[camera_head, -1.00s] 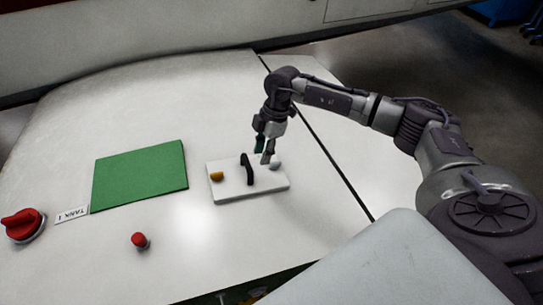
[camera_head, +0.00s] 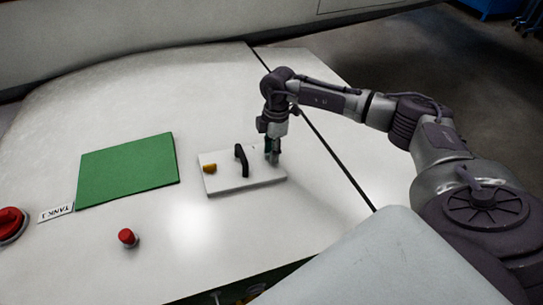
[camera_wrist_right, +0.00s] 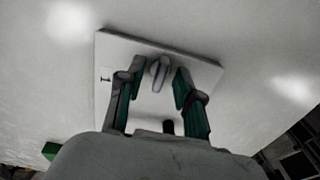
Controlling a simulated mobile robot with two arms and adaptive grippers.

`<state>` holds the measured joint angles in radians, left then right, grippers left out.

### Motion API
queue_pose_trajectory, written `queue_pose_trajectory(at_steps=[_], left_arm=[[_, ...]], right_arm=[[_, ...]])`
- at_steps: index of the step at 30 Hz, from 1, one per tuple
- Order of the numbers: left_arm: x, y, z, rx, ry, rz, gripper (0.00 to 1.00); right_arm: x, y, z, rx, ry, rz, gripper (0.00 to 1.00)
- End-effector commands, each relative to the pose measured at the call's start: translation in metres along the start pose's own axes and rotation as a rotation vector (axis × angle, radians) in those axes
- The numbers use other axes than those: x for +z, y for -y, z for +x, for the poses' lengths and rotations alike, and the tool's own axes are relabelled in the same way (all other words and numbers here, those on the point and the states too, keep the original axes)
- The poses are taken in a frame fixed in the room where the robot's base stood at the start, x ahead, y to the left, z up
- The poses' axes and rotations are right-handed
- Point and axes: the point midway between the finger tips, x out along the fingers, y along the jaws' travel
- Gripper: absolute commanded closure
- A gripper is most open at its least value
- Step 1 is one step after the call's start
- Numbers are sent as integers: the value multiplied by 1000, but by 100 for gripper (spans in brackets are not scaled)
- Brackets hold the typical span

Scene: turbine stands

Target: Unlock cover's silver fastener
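The white cover (camera_head: 232,184) lies on the white surface, with a black handle (camera_head: 241,160) in its middle and a gold fastener (camera_head: 210,168) at its left end. My right gripper (camera_head: 273,158) points down over the cover's right end. In the right wrist view the cover (camera_wrist_right: 205,56) fills the middle, and the silver fastener (camera_wrist_right: 159,72) stands between the two fingertips of the right gripper (camera_wrist_right: 159,75). The fingers are apart, with a gap on each side of the fastener. In the head view the gripper hides the silver fastener. My left gripper is not in view.
A green mat (camera_head: 128,170) lies left of the cover. A red button (camera_head: 128,238) stands in front, and a red knob (camera_head: 10,224) with a "TANK 1" label (camera_head: 56,212) is at far left. The surface around the cover is clear.

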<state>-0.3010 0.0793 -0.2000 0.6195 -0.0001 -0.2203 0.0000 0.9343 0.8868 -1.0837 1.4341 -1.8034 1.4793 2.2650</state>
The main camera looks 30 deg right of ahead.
Motion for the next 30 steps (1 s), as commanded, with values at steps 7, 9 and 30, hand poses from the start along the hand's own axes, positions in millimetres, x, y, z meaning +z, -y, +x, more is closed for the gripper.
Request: queue_pose_trajectory(at_steps=[7, 9, 30], left_arm=[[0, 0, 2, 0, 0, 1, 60], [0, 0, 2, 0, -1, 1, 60], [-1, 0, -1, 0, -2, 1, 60]], right_arm=[[0, 0, 6, 1, -1, 0, 65], [0, 0, 6, 1, -1, 0, 65], [0, 0, 6, 1, 0, 0, 100]])
